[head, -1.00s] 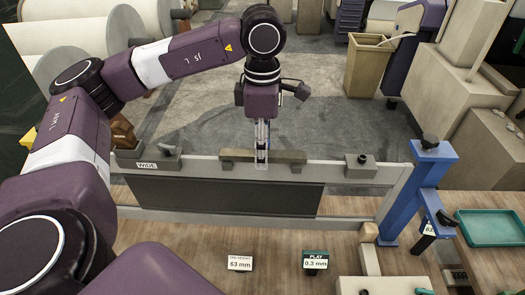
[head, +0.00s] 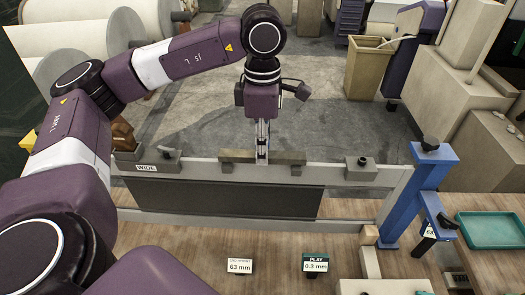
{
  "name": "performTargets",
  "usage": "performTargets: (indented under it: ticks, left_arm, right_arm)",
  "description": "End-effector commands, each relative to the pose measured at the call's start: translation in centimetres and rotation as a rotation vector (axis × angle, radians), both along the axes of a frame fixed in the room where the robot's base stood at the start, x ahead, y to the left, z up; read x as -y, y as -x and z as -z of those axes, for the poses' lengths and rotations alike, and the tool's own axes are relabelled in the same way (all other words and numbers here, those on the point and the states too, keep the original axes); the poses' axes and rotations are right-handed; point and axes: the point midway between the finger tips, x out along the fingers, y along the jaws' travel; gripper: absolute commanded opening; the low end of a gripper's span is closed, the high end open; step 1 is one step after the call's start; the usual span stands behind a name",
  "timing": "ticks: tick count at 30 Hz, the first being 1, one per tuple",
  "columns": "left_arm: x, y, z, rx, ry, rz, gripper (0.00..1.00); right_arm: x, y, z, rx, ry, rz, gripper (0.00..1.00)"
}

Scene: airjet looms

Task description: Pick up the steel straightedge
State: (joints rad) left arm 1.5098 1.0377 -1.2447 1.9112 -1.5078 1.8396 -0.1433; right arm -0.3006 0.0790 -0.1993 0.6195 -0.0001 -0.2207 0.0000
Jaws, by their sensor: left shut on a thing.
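A dull grey bar, which I take to be the steel straightedge (head: 290,158), lies along the top rail of the frame near the middle of the head view. My left gripper (head: 262,158) points down from above at the bar's middle. Its silver fingers are shut on the bar and cover a small part of it. I cannot tell whether the bar is touching the rail or slightly above it. My right gripper is out of view.
Grey clamps stand on the rail at left (head: 158,160) and right (head: 361,168). A blue post (head: 420,205) rises at the rail's right end. A teal tray (head: 490,230) lies on the wooden bench. Small labels (head: 240,266) stand in front of the dark panel (head: 225,197).

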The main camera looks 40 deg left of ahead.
Motion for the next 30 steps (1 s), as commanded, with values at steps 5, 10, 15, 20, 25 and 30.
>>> performTargets:
  ticks: [5,10,15,20,25,30]
  left_arm:
    - [0.1,-0.2,-1.9,0.007,0.003,0.001,0.0]
    - [0.1,-0.1,-5.8,0.008,0.004,0.003,0.0]
    - [0.0,-0.1,-10.3,0.009,0.001,0.0,0.0]
    - [0.0,-0.1,-13.7,0.007,0.0,-0.001,0.0]
    - [0.1,0.0,-16.7,0.005,0.0,0.0,0.0]
    - [0.0,0.0,-18.6,0.004,0.0,0.001,0.0]
  right_arm:
    - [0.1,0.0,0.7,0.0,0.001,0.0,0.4]
    - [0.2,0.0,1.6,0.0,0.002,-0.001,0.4]
    - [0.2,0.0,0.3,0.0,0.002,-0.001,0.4]
    - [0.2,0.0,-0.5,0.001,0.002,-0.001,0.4]
    - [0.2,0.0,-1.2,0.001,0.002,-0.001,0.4]
    - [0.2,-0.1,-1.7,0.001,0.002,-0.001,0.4]
